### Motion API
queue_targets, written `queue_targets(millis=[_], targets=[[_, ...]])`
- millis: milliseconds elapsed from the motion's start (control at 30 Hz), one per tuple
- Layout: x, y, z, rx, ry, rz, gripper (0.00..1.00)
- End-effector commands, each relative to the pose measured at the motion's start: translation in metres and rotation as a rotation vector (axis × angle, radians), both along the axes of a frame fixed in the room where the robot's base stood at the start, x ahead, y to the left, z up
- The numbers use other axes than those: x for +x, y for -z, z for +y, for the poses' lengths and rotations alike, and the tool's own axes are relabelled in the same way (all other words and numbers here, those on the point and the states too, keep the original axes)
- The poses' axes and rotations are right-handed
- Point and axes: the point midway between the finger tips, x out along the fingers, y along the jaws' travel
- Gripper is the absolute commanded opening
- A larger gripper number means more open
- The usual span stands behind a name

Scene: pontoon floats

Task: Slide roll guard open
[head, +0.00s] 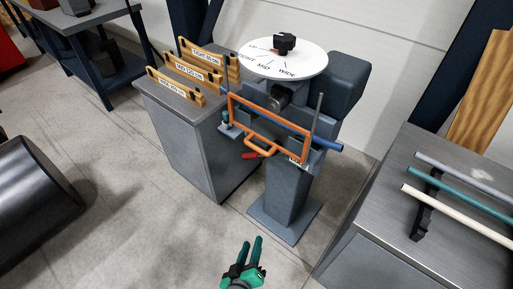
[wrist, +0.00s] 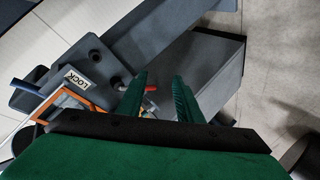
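The roll guard (head: 231,106) is an orange rectangular frame on the front of the grey bending machine (head: 287,190). An orange loop handle (head: 262,151) projects from its lower edge. A blue tube (head: 328,145) runs across the machine at the guard. My gripper (head: 250,243) is in front of and below the guard, apart from it. Its green fingers stand apart with nothing between them. In the wrist view, my gripper (wrist: 159,78) shows open, with part of the orange guard (wrist: 92,104) left of the fingers, partly hidden by my gripper body.
A red lever (head: 251,155) sits below the handle; a LOCK label (wrist: 78,80) is on the machine. A round dial (head: 284,65) tops it. A grey cabinet (head: 185,135) with wooden gauges stands left, a bench (head: 385,225) with tubes right.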

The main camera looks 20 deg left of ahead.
Motion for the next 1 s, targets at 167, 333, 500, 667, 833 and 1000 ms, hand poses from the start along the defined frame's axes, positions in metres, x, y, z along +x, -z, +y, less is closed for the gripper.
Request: queue_targets(millis=[167, 333, 500, 667, 833, 1000], targets=[[0.055, -0.018, 0.030, -0.203, -0.033, -0.021, 0.33], [0.099, -0.050, 0.055, -0.394, -0.027, -0.044, 0.33], [0.134, -0.097, 0.078, -0.567, 0.016, -0.072, 0.33], [0.155, -0.148, 0.095, -0.694, 0.082, -0.096, 0.33], [0.162, -0.186, 0.106, -0.770, 0.143, -0.106, 0.33], [0.165, -0.201, 0.109, -0.799, 0.171, -0.105, 0.33]])
